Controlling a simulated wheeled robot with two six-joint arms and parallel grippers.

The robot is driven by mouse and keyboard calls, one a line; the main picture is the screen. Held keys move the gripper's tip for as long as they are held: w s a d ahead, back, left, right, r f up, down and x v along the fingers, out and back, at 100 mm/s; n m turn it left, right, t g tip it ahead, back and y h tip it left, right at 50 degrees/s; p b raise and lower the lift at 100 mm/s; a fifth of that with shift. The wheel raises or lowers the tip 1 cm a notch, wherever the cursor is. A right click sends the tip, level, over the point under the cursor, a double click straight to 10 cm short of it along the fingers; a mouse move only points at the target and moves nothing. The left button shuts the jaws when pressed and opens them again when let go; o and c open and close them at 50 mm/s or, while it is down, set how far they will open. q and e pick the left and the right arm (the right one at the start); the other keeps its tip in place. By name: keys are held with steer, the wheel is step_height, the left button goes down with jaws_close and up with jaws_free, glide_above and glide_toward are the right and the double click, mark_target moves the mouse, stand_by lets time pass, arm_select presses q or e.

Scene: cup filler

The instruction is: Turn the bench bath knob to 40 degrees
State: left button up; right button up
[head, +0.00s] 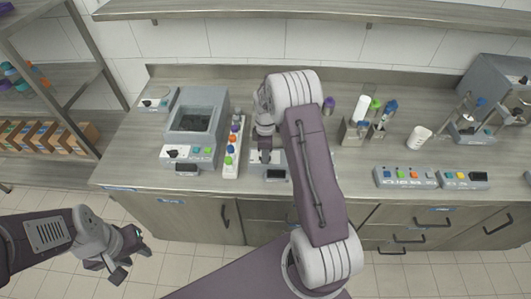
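The bench bath (217,127), a grey box with a dark square basin, stands on the left part of the steel bench. Its sloped front panel (183,153) carries a pale area and small coloured buttons; the knob and its setting are too small to read. My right gripper (264,154) points down over a low device (276,175) with a dark display, right of the bath. My own arm partly covers that device, and the fingertips are too small to judge. My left gripper (133,260) hangs in front of the bench at lower left, fingers apart and empty.
A white rack of coloured-cap bottles (231,160) stands between the bath and my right gripper. A small box with a dial (153,104) is behind left. Bottles in a holder (354,132), a white cup (419,137) and button panels (404,177) stand to the right.

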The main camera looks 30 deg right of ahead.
steer(key=shift+s+f, duration=0.1)
steer(key=shift+f, duration=0.05)
steer(key=shift+a+f, duration=0.1)
steer(key=shift+a, duration=0.1)
steer(key=shift+w, duration=0.25)
steer(key=shift+c, duration=1)
jaws_close()
steer(key=m+p, duration=0.1)
steer(key=m, duration=0.4)
steer(key=shift+d+m, duration=0.1)
steer(key=shift+m, duration=0.3)
steer(key=m, duration=0.5)
steer(key=shift+w+m, duration=0.1)
steer(key=shift+m, duration=0.5)
